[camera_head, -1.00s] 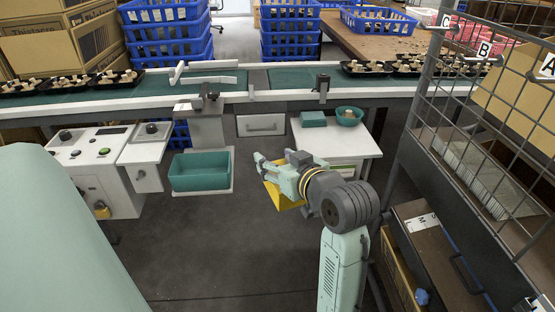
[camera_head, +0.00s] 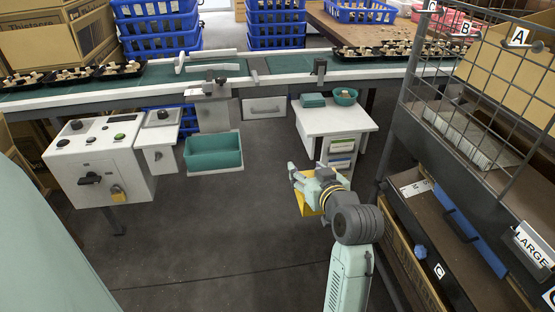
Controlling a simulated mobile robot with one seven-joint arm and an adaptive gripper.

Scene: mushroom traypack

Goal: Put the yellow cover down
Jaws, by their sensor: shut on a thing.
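The yellow cover (camera_head: 309,203) shows beneath and beside my gripper (camera_head: 296,178) in the head view, at the right of the middle. My gripper is shut on it and holds it above the dark floor, in front of the white side table. Most of the cover is hidden behind the gripper and wrist, so its full shape cannot be told.
The white side table (camera_head: 350,122) carries a green box (camera_head: 313,101) and a green bowl (camera_head: 345,97). A conveyor (camera_head: 150,77) with mushroom trays runs behind. A green bin (camera_head: 213,153) stands left, a control box (camera_head: 98,163) further left. A wire rack (camera_head: 470,110) is close right. Floor in the middle is clear.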

